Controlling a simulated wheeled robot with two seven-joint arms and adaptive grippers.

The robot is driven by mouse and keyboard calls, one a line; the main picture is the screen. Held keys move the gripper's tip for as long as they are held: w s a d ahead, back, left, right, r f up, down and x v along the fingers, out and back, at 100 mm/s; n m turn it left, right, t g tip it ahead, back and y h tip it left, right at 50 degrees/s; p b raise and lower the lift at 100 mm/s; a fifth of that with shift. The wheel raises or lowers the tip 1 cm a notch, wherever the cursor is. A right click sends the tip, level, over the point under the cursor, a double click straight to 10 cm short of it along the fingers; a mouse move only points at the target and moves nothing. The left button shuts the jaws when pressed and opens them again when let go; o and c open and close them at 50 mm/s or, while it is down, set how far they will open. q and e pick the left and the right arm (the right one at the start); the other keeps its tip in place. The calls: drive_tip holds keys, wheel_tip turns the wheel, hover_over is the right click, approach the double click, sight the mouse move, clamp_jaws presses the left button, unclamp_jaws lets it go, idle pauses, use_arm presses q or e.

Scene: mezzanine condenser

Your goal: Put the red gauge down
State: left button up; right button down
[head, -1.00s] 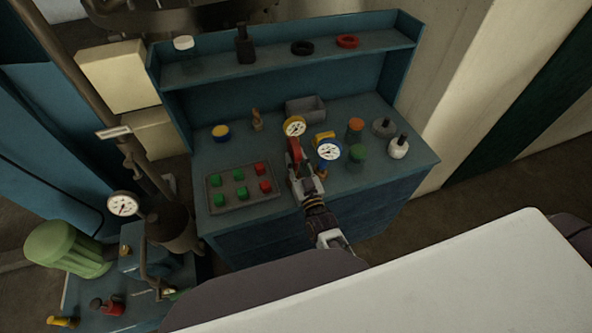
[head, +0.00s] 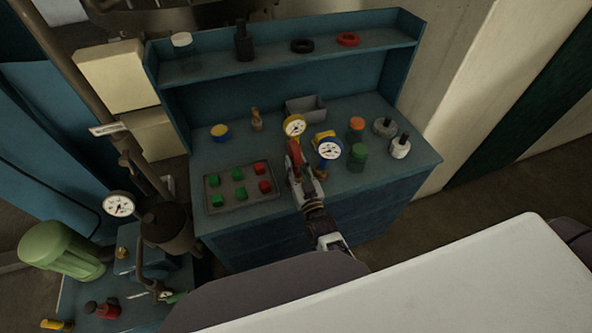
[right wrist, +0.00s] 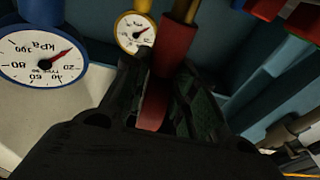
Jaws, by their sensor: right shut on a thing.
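My left gripper is not in view.
A grey tray (head: 240,203) of green and red blocks lies left of my gripper. Orange (head: 356,124) and green (head: 358,151) jars and two black-topped weights stand right. A grey bin (head: 305,106) is behind.

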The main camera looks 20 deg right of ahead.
drive_tip(key=shift+f+b, duration=0.7)
drive_tip(key=shift+f, duration=0.15)
drive_tip(key=c, duration=1.1)
unclamp_jaws()
drive_tip(key=shift+f, duration=0.15)
drive_tip(key=shift+c, duration=0.2)
